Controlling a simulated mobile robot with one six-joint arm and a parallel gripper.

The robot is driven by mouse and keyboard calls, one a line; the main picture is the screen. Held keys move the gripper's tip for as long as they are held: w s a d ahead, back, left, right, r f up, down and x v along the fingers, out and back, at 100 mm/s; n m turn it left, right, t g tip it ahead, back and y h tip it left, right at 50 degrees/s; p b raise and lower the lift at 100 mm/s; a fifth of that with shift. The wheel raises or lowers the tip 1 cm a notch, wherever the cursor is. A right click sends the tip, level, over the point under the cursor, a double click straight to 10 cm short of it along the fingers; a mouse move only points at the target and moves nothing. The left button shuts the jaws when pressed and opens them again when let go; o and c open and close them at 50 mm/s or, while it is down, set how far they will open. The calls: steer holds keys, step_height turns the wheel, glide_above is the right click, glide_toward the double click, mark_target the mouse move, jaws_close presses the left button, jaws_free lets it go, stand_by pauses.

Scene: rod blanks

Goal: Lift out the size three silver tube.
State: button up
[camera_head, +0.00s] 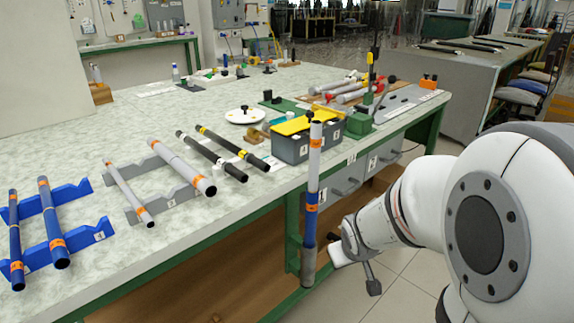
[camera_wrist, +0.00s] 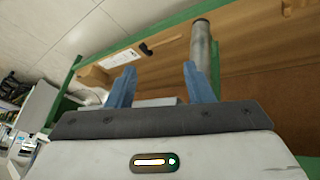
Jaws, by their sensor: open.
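Two silver tubes with orange bands lie across a grey notched rack (camera_head: 131,214) on the table: a thin silver tube (camera_head: 129,193) on the left and a thicker silver tube (camera_head: 178,163) on the right. The rack's small label is too small to read surely. An upright tube (camera_head: 314,165), silver above and blue below with orange bands and a grey lower end, stands in front of the table edge. My gripper (camera_head: 347,248) is beside its lower part, right of it. In the wrist view my gripper (camera_wrist: 160,85) is open and empty; a grey cylinder (camera_wrist: 201,45) shows beyond the right finger.
Blue tubes (camera_head: 53,225) lie on a blue rack (camera_head: 75,240) at left; black tubes (camera_head: 210,157) lie right of the grey rack. A yellow-lidded box (camera_head: 290,147) stands near the front edge. The green-framed table (camera_head: 100,140) has clear top at back left.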

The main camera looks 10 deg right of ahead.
mark_target(318, 175)
steer(key=w+d+r+n+t+y+p, duration=0.1)
steer(key=w+r+n+t+y+p, duration=0.3)
steer(key=w+r+p, duration=0.45)
steer(key=s+a+r+n+t+y+p, duration=0.1)
steer(key=a+r+t+y+p, duration=0.3)
steer(key=r+y+p, duration=0.55)
steer(key=shift+t+h, duration=0.5)
steer(key=shift+h, duration=0.15)
steer(key=w+a+f, duration=0.1)
steer(key=w, duration=0.1)
steer(key=w+a+p, duration=0.1)
steer(key=w, duration=0.1)
steer(key=w+a+f+p, duration=0.1)
steer(key=w+a, duration=0.1)
steer(key=shift+f, duration=0.3)
steer(key=shift+c, duration=0.4)
steer(key=c, duration=0.7)
steer(key=shift+r, duration=0.1)
steer(key=shift+c, duration=0.2)
